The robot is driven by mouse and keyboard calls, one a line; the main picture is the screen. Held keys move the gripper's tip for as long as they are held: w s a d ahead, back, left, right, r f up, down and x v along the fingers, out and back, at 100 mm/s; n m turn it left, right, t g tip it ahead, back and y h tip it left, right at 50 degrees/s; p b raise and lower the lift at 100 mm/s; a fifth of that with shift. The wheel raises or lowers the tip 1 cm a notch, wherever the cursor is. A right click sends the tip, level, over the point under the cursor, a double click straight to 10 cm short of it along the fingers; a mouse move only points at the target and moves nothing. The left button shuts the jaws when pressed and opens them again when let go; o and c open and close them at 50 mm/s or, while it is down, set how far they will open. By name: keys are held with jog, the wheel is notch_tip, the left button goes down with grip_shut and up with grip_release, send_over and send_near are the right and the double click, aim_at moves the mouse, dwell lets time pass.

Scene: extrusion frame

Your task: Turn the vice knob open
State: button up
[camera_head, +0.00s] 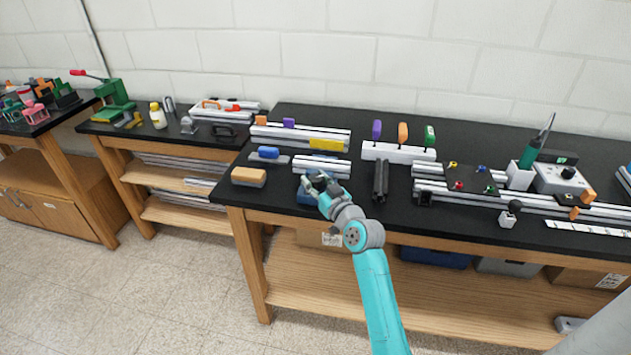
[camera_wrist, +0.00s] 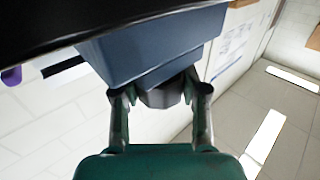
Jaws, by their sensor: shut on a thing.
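The blue vice (camera_head: 304,197) sits near the front edge of the black-topped bench, partly hidden behind my gripper (camera_head: 319,183). In the wrist view the vice's blue body (camera_wrist: 150,45) fills the upper middle. A dark faceted knob (camera_wrist: 163,97) sticks out from its face toward me. My gripper (camera_wrist: 160,90) has one finger on each side of the knob and is shut on it. How far the vice jaws are apart is hidden.
A tan block (camera_head: 248,177) lies left of the vice on the bench (camera_head: 345,220). Aluminium extrusions (camera_head: 322,166) lie behind it, and dark bars (camera_head: 381,181) lie to its right. A white holder (camera_head: 398,152) with coloured-handled tools stands further back.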

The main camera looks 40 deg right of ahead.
jog(key=shift+f+n+y, duration=0.1)
jog(key=shift+n+y, duration=0.2)
jog(key=shift+y, duration=0.1)
dwell(0.3)
jog(key=o, duration=1.2)
jog(key=shift+c, duration=0.2)
jog(key=shift+m+g+h, duration=0.8)
jog(key=shift+m+h, duration=1.1)
jog(key=shift+h, duration=0.9)
jog(key=shift+m+g+h, duration=0.9)
jog(key=shift+m+h, duration=0.2)
jog(key=shift+h, duration=0.3)
